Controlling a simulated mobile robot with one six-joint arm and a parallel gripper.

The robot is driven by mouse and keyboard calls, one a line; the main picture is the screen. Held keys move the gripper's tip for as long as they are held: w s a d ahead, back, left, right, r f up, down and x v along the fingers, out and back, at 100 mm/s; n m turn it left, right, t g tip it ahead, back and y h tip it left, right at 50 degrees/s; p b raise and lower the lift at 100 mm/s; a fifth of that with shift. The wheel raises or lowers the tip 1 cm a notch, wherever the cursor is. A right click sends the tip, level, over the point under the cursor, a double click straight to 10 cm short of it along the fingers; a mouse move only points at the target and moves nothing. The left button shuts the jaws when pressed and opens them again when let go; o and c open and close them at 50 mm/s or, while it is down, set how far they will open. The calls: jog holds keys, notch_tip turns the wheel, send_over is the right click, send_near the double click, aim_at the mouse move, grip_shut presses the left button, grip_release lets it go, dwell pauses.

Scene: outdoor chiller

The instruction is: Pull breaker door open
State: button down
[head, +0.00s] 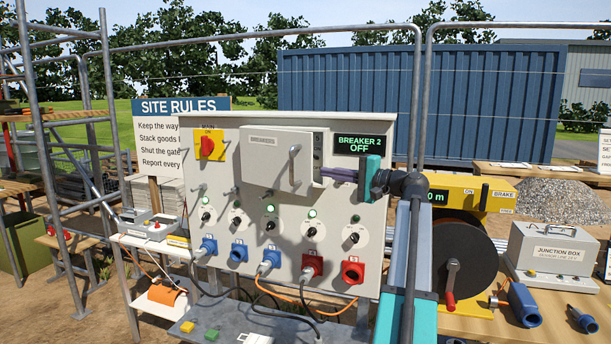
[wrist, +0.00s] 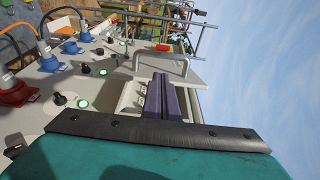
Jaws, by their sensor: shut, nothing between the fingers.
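The breaker door (head: 268,170) is a pale grey panel labelled BREAKERS on the distribution board, with a bar handle (head: 294,163) near its right edge. It stands partly open, its right edge out from the board, and part of the breaker row (head: 318,150) shows beside it. In the wrist view the door (wrist: 190,75) and its handle (wrist: 160,58) lie beyond my fingers. My gripper (head: 325,173) comes from the right with its purple fingers (wrist: 164,98) shut and empty. The fingertips are at the door's free edge, by the gap; I cannot tell whether they touch it.
A red rotary switch (head: 208,145) is left of the door, and a BREAKER 2 OFF display (head: 359,146) is just above my gripper. Knobs, lamps and blue and red plugs (head: 312,264) fill the board below. A cable reel (head: 463,255) stands at right.

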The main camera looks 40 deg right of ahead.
aim_at(305, 169)
jog(key=shift+s+d+f, duration=0.1)
jog(key=shift+s+d, duration=0.1)
jog(key=shift+s, duration=0.05)
jog(key=p+x, duration=0.3)
jog(key=x, duration=0.5)
jog(key=shift+w, duration=0.2)
jog(key=shift+x, duration=0.85)
jog(key=shift+s+a, duration=0.1)
jog(key=shift+a, duration=0.15)
